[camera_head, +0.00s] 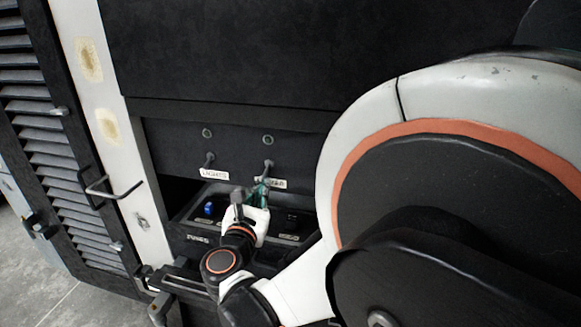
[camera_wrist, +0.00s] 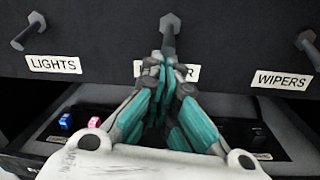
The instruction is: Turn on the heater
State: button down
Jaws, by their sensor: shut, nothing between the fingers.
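The middle switch lever (camera_wrist: 169,38) has a grey stem with a hexagonal end and shows in the wrist view above a white label (camera_wrist: 190,73). My fingers cover most of that label; only a final "R" reads clearly. The same lever (camera_head: 268,166) shows in the head view, under a small round indicator (camera_head: 268,140) that looks unlit. My gripper (camera_wrist: 160,62), with teal and grey fingers, is shut and empty. Its tips are just below the lever's stem in the picture; I cannot tell if they touch. It also shows in the head view (camera_head: 261,184).
The LIGHTS lever (camera_wrist: 29,31) is at left and the WIPERS lever (camera_wrist: 308,48) at right. An open fuse drawer (camera_head: 190,240) lies below my gripper, with a blue fuse (camera_wrist: 66,121) and a pink fuse (camera_wrist: 94,121). A louvred door (camera_head: 60,150) stands at left.

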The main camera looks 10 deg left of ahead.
jog(key=shift+s+r, duration=0.1)
jog(key=shift+r, duration=0.05)
jog(key=r+g+p, duration=0.1)
jog(key=g+p, duration=0.1)
jog(key=p, duration=0.1)
jog(key=s+r+g+p, duration=0.1)
jog(key=g+p, duration=0.1)
jog(key=p, duration=0.1)
jog(key=r+g+p, duration=0.1)
jog(key=g+p, duration=0.1)
jog(key=p, duration=0.1)
jog(key=shift+s+a, duration=0.1)
jog(key=shift+s, duration=0.2)
jog(key=shift+r, duration=0.1)
jog(key=shift+r+p, duration=0.45)
jog(key=shift+r, duration=0.3)
jog(key=shift+f, duration=0.15)
